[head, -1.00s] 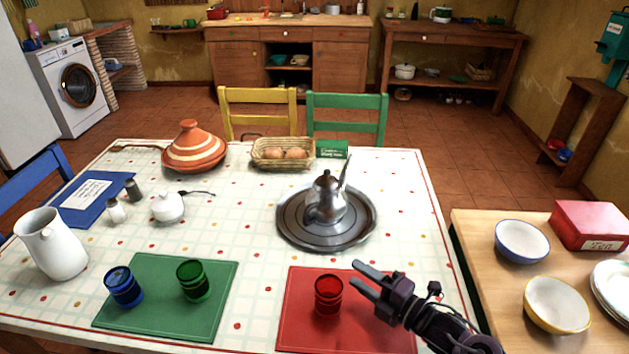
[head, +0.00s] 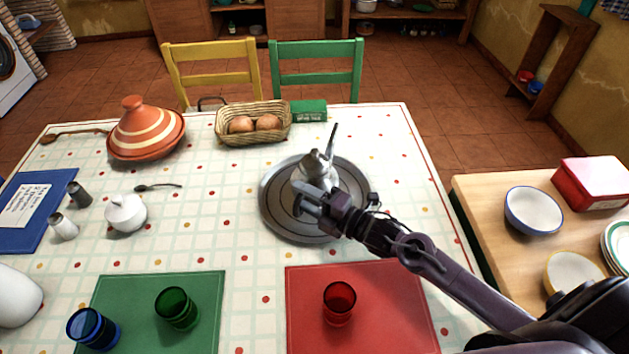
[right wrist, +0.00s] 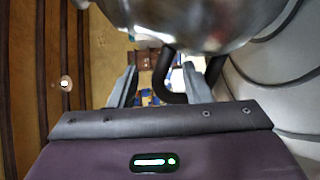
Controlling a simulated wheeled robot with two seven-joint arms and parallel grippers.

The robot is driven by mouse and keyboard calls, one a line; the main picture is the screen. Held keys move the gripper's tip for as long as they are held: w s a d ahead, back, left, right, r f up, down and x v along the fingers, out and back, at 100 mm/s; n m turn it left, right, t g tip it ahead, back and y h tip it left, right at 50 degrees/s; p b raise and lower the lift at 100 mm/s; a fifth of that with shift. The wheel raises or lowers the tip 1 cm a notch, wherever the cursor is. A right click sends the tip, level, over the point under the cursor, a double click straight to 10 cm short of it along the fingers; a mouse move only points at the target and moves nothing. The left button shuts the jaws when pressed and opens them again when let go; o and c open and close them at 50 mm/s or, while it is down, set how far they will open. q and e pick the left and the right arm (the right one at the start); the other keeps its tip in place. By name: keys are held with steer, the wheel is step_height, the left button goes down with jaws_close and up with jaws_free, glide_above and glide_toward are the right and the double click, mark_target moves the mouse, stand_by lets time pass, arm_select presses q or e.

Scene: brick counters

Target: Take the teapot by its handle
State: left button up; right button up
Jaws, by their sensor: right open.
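The silver teapot (head: 317,168) stands on a round grey metal tray (head: 276,212), with its spout pointing up and away. My right gripper (head: 307,203) is at the near side of the teapot and hides its lower part in the head view. In the right wrist view the shiny teapot body (right wrist: 195,20) fills the top. My left gripper is not in view.
A red glass (head: 339,302) stands on the red mat (head: 400,310) near my right arm. A green glass (head: 176,308) and a blue glass (head: 93,328) stand at left. A bread basket (head: 253,123) and a tagine (head: 146,131) are behind. A side counter (head: 490,210) holds bowls.

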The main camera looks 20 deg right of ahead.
mark_target(294, 191)
steer(key=x, duration=0.2)
steer(key=shift+w+a, duration=0.2)
steer(key=shift+w, duration=0.15)
steer(key=shift+w+a+f, duration=0.1)
steer(key=shift+w+a, duration=0.05)
jaws_close()
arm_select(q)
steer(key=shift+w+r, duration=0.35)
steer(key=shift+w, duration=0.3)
arm_select(e)
steer(key=shift+w, duration=0.1)
steer(key=shift+r, duration=0.25)
